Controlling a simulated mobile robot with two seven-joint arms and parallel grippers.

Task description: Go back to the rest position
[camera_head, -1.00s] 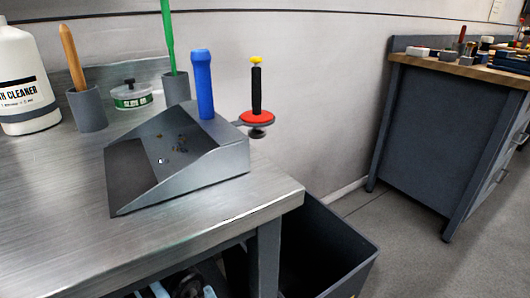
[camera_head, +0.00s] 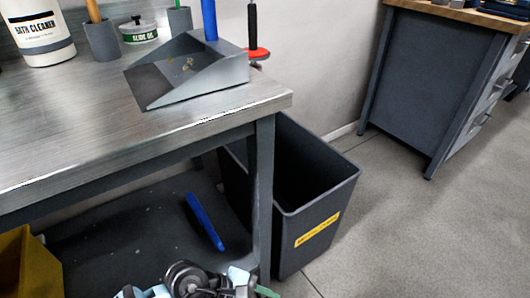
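No task object is named. Part of my own arm (camera_head: 190,280) shows at the bottom middle of the head view, below the bench edge. Its gripper fingers cannot be made out, and I cannot tell which arm it is. The other gripper does not show. A grey dustpan (camera_head: 190,72) with a blue handle (camera_head: 210,18) and a few small crumbs in it rests on the metal bench (camera_head: 60,130).
A dark bin (camera_head: 318,205) with a yellow label stands right of the bench leg. A blue object (camera_head: 205,220) lies on the lower shelf, and a yellow bin (camera_head: 28,265) is at lower left. Another bench (camera_head: 430,80) stands at right. Floor at right is clear.

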